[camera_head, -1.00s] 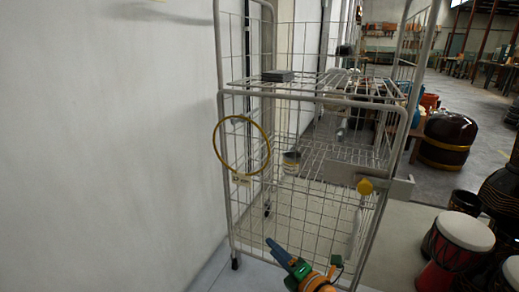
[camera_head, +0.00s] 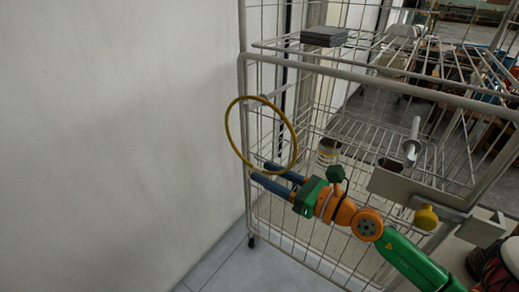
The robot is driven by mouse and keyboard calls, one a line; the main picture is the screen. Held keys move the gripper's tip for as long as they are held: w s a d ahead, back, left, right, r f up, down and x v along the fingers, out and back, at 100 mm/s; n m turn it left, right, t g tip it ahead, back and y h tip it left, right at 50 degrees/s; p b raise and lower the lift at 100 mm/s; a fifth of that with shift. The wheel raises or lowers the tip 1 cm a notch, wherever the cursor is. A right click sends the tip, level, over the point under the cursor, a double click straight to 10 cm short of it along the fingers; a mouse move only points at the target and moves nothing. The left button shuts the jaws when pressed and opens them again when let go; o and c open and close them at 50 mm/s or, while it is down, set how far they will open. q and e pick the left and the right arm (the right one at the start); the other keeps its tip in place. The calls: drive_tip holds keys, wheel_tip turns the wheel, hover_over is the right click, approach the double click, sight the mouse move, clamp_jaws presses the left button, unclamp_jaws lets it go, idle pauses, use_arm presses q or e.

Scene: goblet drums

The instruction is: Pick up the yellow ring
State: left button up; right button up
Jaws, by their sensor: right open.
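The yellow ring (camera_head: 227,124) is a thin, large hoop that hangs from a short peg (camera_head: 262,98) at the left front of the wire cart. My right gripper (camera_head: 259,171), with blue fingers and a green and orange wrist, reaches in from the lower right. Its jaws are open and its fingertips overlap the ring's lower edge in the picture. I cannot tell whether the ring's rim lies between the fingers or whether they touch it. My left gripper is out of view.
The grey wire cart (camera_head: 243,150) stands by a white wall (camera_head: 120,130) on the left. A dark stack (camera_head: 324,36) lies on its upper shelf, and a striped cup (camera_head: 328,151) is inside it. A yellow knob (camera_head: 426,217) sits on the cart's right side. A drum stands at the lower right.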

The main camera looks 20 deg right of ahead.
sight(250, 168)
drive_tip(key=x, duration=0.2)
drive_tip(key=shift+w+a, duration=0.2)
drive_tip(key=shift+w, duration=0.1)
clamp_jaws()
drive_tip(key=shift+d, duration=0.1)
idle(1.0)
